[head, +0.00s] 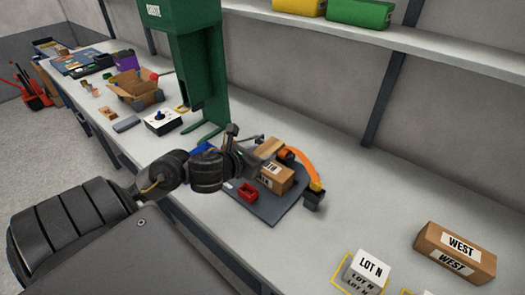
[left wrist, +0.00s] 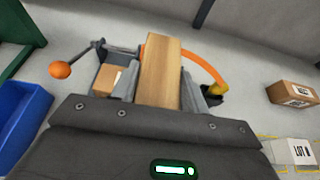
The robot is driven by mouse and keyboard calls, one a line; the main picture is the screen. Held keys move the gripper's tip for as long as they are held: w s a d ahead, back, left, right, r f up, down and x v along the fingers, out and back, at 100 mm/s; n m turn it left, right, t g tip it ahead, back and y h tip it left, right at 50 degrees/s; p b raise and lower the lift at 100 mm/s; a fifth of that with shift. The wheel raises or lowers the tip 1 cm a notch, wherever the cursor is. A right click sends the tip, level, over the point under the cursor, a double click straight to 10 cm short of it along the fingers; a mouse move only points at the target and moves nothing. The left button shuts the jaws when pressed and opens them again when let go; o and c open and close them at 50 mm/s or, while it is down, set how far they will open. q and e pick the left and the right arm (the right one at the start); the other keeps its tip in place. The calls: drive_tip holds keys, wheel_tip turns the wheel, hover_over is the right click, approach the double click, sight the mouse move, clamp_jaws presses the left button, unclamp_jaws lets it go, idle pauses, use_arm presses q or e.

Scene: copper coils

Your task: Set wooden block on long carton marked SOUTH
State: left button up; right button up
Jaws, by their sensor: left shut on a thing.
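My left gripper (head: 262,153) is shut on a plain wooden block (head: 271,147). In the left wrist view the block (left wrist: 161,68) stands out lengthwise between the two fingers of the left gripper (left wrist: 157,92). A brown carton (head: 278,181) lies beneath and beside the block on a dark board. Its white label is partly hidden and only "TH" reads, so I cannot tell the full word. In the left wrist view this carton (left wrist: 106,79) shows partly behind the left-hand finger. I cannot tell whether block and carton touch. My right gripper is not in view.
An orange curved arm (head: 303,166) and a red part (head: 247,193) are on the dark board (head: 277,211). A green stand (head: 196,62) rises behind. A carton marked WEST (head: 430,238) and a white LOT N box (head: 352,272) stand at right. Bench between is clear.

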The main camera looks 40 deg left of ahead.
sight(261, 156)
use_arm(q)
drive_tip(key=w+f+b, duration=0.1)
drive_tip(key=w+a+f+b, duration=0.1)
drive_tip(key=f, duration=0.1)
drive_tip(key=w+a+f+b, duration=0.1)
drive_tip(key=f+b, duration=0.1)
drive_tip(key=shift+w+a, duration=0.15)
drive_tip(key=shift+w, duration=0.15)
drive_tip(key=f, duration=0.1)
drive_tip(key=f+b, duration=0.1)
drive_tip(key=f, duration=0.1)
drive_tip(key=shift+w+a+f, duration=0.1)
drive_tip(key=shift+w+a, duration=0.1)
drive_tip(key=shift+w, duration=0.1)
drive_tip(key=shift+f+b, duration=0.3)
drive_tip(key=shift+f, duration=0.1)
drive_tip(key=shift+f+b, duration=0.25)
drive_tip(key=shift+b, duration=0.1)
drive_tip(key=o, duration=1)
drive_tip(key=shift+r, duration=0.1)
